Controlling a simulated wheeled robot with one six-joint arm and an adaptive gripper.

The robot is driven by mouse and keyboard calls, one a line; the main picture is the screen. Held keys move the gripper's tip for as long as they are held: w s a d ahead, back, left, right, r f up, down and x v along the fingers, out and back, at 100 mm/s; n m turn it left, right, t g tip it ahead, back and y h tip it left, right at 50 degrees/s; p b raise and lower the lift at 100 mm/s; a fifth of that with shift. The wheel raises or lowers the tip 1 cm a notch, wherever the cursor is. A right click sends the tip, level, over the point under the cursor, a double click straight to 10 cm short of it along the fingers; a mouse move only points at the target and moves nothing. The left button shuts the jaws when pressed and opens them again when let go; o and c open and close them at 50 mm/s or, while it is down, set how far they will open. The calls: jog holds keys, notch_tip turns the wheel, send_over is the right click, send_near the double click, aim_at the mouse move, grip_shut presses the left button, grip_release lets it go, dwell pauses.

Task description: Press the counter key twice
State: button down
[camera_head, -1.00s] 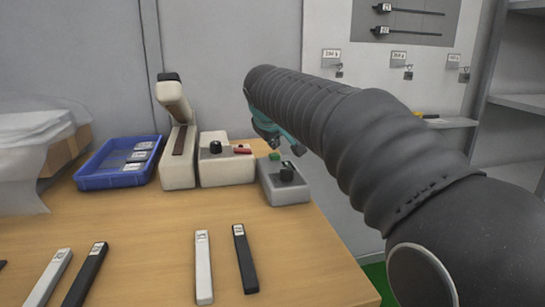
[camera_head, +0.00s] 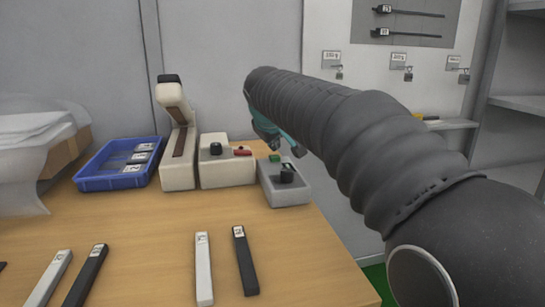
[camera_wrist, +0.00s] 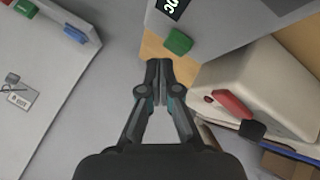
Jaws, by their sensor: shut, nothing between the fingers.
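In the wrist view the green key (camera_wrist: 179,41) sits on the grey box (camera_wrist: 215,28), near a black label or display with white characters. My gripper (camera_wrist: 158,66) is shut and empty. In the wrist view its tips appear just below and left of the green key, with a visible gap. In the head view my arm partly hides the gripper above the box.
A white box with a black knob and red switch (camera_head: 242,152) stands just left of the grey box. Further left are a tall white lever device (camera_head: 178,165) and a blue tray (camera_head: 80,180). Black and white bars lie in front. A wall panel is behind on the right.

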aim_at(274, 156)
jog(key=shift+f, duration=0.15)
jog(key=shift+w+f, duration=0.1)
jog(key=shift+f, duration=0.2)
jog(key=shift+f+b, duration=0.45)
jog(key=shift+b, duration=0.15)
dwell(0.7)
jog(key=shift+r, duration=0.15)
jog(key=shift+r+p, duration=0.75)
jog(key=shift+p, duration=0.1)
notch_tip(274, 156, up, 3)
jog(key=p, duration=0.2)
jog(key=shift+p, duration=0.35)
jog(key=shift+r, duration=0.95)
